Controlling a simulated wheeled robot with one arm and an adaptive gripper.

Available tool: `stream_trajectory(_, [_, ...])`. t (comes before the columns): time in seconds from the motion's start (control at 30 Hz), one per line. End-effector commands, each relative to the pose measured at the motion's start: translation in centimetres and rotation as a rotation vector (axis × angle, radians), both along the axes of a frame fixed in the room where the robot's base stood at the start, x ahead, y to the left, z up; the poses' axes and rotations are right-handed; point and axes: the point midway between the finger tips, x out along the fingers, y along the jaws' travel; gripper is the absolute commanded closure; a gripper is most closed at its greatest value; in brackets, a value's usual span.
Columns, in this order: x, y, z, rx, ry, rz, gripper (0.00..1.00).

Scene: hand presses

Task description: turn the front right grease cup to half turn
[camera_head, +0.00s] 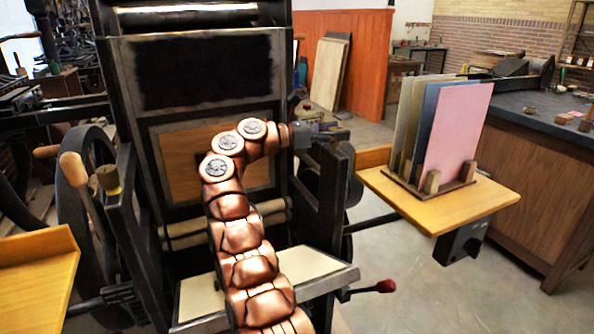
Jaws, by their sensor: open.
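My copper-coloured arm rises from the bottom middle and bends right at its top. My grey gripper (322,133) is at its end, open, at the top of the press's right front post (338,170). I cannot make out the front right grease cup; my gripper seems to cover that spot, and I cannot tell whether the fingers touch it. On the left front post a brass-coloured grease cup (108,179) stands upright in plain view. The press (195,28) has a dark framed panel behind my arm.
A wooden shelf (470,206) with pink, blue and olive boards in a rack stands right of the post. A red-tipped lever (385,286) sticks out low. A wooden handle (73,169) and wheel are at left.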

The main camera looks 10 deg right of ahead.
Motion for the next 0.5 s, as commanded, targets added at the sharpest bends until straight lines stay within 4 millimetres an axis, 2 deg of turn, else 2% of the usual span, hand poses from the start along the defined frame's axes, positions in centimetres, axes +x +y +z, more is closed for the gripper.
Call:
stream_trajectory(0.07, [0.04, 0.07, -0.47, 0.001, 0.003, 0.012, 0.33])
stream_trajectory(0.5, [-0.04, -0.06, -0.35, 0.003, 0.0, 0.064, 0.33])
